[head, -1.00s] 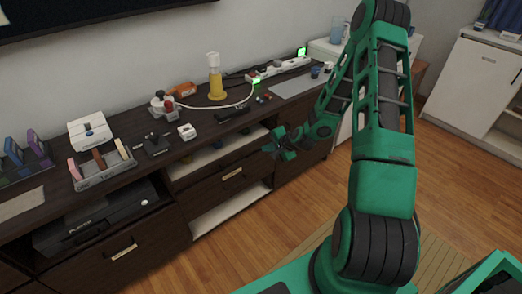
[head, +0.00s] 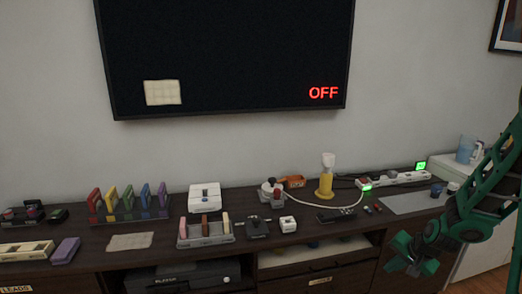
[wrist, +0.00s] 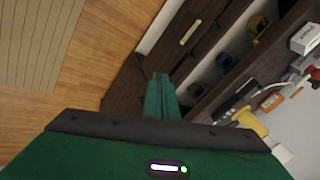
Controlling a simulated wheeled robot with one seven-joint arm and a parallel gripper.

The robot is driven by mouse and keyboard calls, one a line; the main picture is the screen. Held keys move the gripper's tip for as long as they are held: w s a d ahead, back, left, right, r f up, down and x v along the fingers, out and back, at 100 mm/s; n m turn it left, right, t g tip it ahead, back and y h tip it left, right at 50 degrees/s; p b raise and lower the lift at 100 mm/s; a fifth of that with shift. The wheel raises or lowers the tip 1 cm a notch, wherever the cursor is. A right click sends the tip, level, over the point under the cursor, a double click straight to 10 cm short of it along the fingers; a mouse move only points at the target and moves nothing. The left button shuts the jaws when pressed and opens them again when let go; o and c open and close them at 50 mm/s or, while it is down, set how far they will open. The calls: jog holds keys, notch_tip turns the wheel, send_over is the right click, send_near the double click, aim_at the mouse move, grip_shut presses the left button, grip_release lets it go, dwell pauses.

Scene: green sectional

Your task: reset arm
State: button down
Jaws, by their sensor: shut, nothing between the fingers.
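My gripper (head: 410,257) shows at the lower right of the head view, in front of the drawers of the dark cabinet (head: 345,278). It is green, shut and empty. My arm comes in from the right edge, and its upper part is outside the view. In the wrist view the closed fingers (wrist: 160,97) point away from the camera, with the cabinet front beyond them. The gripper seems apart from the cabinet.
The cabinet top holds a yellow lamp (head: 325,178), a white power strip (head: 394,179), a grey sorter (head: 205,233) and colored holders (head: 130,205). A television (head: 225,50) reading OFF hangs above. Wooden floor (wrist: 115,40) is clear beside the cabinet.

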jog(key=s+r+n+g, duration=0.1)
jog(key=s+r+g, duration=0.1)
jog(key=s+r, duration=0.4)
jog(key=s+a+r+n+g, duration=0.1)
jog(key=s+r, duration=0.6)
jog(key=s, duration=0.8)
jog(key=s+r+n+g, duration=0.1)
jog(key=s+r+g, duration=0.1)
jog(key=s+r, duration=0.5)
jog(key=s, duration=0.4)
jog(key=shift+a+n+g+h, duration=0.3)
jog(key=shift+a+n+h, duration=0.05)
jog(key=shift+n+h, duration=0.05)
jog(key=shift+s+r, duration=0.1)
